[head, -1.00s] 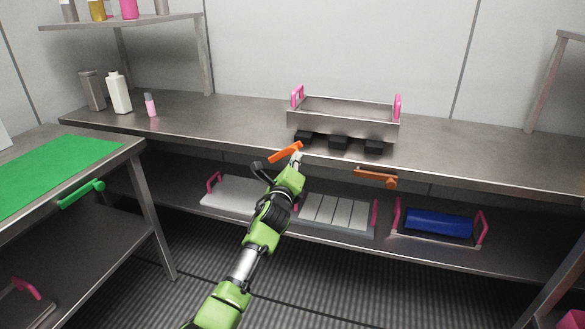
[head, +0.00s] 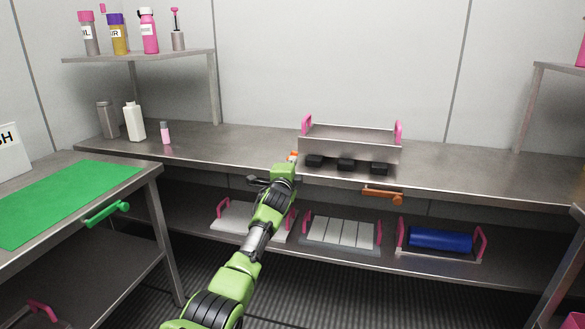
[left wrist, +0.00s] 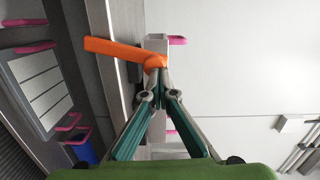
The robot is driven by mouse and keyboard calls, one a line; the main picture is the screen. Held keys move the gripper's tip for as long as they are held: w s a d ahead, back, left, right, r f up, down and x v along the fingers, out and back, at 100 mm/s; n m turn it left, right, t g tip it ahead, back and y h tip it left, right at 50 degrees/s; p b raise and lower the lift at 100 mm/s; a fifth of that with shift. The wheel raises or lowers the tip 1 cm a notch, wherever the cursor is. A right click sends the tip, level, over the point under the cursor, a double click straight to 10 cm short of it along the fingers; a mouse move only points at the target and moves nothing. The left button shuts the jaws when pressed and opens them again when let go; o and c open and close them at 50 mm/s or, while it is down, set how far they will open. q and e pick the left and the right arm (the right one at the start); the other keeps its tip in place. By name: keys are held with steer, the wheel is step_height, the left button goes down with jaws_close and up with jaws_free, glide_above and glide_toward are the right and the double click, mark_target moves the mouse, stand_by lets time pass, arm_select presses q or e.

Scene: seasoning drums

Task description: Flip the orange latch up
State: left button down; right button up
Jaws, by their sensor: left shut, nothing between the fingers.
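An orange latch (left wrist: 112,50) shows in the left wrist view as a flat bar with a rounded end just beyond my fingertips. The bar extends left across the counter's edge, toward the lower-shelf side. In the head view only a small orange part of it (head: 293,155) shows above my gripper; the rest is hidden. My left gripper (left wrist: 157,80) is shut and empty, its tips close together at the rounded end. I cannot tell whether they touch it. A second orange latch (head: 381,194) lies roughly level on the counter's front edge, further right. My right gripper is not in view.
A metal tray (head: 350,146) with pink handles stands on the counter behind the latches, with black blocks (head: 346,165) at its front. Lower-shelf trays include one with a blue roll (head: 440,239). A green-topped table (head: 60,203) stands left.

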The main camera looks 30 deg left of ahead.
arm_select(q)
steer(key=shift+a+r+n, duration=0.1)
steer(key=shift+a+n, duration=0.15)
steer(key=shift+n, duration=0.05)
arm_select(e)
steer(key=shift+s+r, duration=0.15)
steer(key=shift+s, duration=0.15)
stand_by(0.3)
arm_select(q)
steer(key=shift+s, duration=0.1)
steer(key=v, duration=1.2)
stand_by(0.6)
